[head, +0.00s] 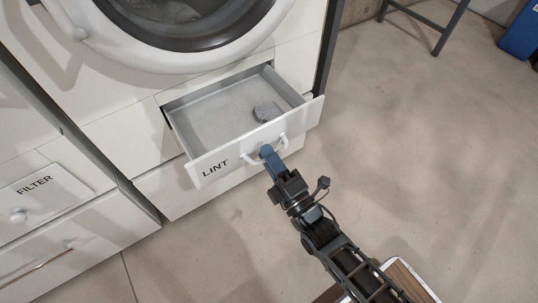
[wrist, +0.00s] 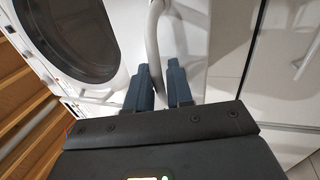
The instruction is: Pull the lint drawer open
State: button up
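The lint drawer (head: 235,157), a white front marked LINT with a grey tray behind it, stands pulled well out below the round door of a white machine. A white bow handle (head: 283,142) is on its front; it also shows in the wrist view (wrist: 153,35). My gripper (head: 268,153) reaches the handle from the front right. In the wrist view its two blue fingers (wrist: 159,78) lie on either side of the handle bar, close against it. The exact contact is partly hidden. A small grey ribbed piece (head: 266,111) lies inside the drawer.
A white FILTER panel (head: 42,192) with a round knob is at the left, above a drawer with a metal bar handle (head: 35,266). A wood-topped item (head: 408,281) is at the bottom right.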

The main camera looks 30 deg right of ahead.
jog(key=shift+o, duration=0.9)
jog(key=v, duration=0.7)
jog(key=shift+s+p, duration=0.35)
jog(key=shift+s, duration=0.05)
jog(key=shift+f, duration=0.1)
jog(key=s+r+m+g, duration=0.2)
jog(key=s+r+m, duration=0.1)
jog(key=s+m, duration=0.3)
jog(key=s+r+m+g, duration=0.1)
jog(key=s+r+m, duration=0.2)
jog(key=s, duration=0.6)
jog(key=s+r+m+g, duration=0.3)
jog(key=s+r+m, duration=0.6)
jog(key=r, duration=0.3)
notch_tip(320, 180, up, 22)
jog(key=p, duration=2.2)
jog(key=shift+w+d, duration=0.2)
jog(key=shift+d, duration=0.15)
